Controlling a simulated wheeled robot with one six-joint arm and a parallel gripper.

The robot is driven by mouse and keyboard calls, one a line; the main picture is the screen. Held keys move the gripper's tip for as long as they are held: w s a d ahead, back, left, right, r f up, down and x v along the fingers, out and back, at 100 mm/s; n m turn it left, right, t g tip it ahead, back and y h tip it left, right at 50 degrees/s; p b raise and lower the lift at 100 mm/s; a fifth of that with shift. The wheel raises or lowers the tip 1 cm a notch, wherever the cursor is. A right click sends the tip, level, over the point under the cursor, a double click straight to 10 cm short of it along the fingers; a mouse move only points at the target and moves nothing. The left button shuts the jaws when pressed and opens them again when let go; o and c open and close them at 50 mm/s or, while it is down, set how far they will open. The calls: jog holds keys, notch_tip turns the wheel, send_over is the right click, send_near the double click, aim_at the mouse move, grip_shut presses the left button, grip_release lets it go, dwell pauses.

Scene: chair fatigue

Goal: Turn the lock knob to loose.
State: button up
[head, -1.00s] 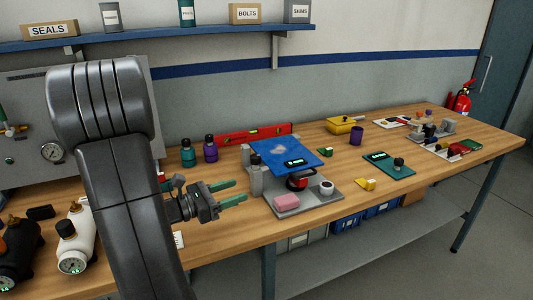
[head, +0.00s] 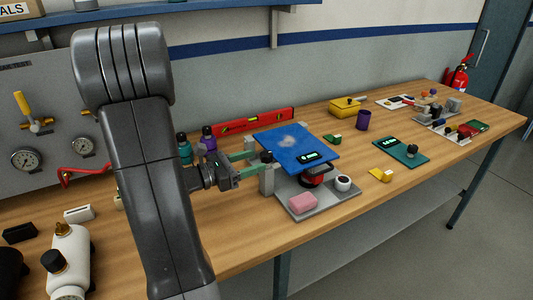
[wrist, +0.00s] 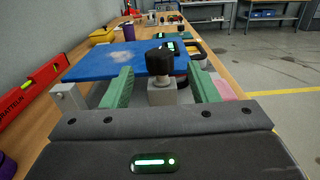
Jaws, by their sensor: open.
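The black lock knob (wrist: 160,61) stands upright on a grey post (wrist: 161,90) at the near edge of the blue panel (wrist: 110,61) in the wrist view. In the head view the knob (head: 267,157) shows at the left edge of the blue panel (head: 295,146), beside the green fingertips. My gripper (head: 246,163) is open with its green fingers level. In the wrist view its fingers (wrist: 162,88) lie to the left and right of the knob's post, with gaps on both sides. Which way the knob is set cannot be told.
A red level (head: 240,121) lies behind. Dark bottles (head: 208,138) stand close to my gripper. The front table strip is clear.

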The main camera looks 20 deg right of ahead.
aim_at(261, 159)
jog(key=shift+w+d+p, duration=0.15)
jog(key=shift+d+p, duration=0.2)
jog(key=shift+d, duration=0.95)
jog(key=shift+w+d+p, duration=0.1)
jog(key=shift+d+p, duration=0.2)
jog(key=shift+d, duration=1)
jog(key=c, duration=1)
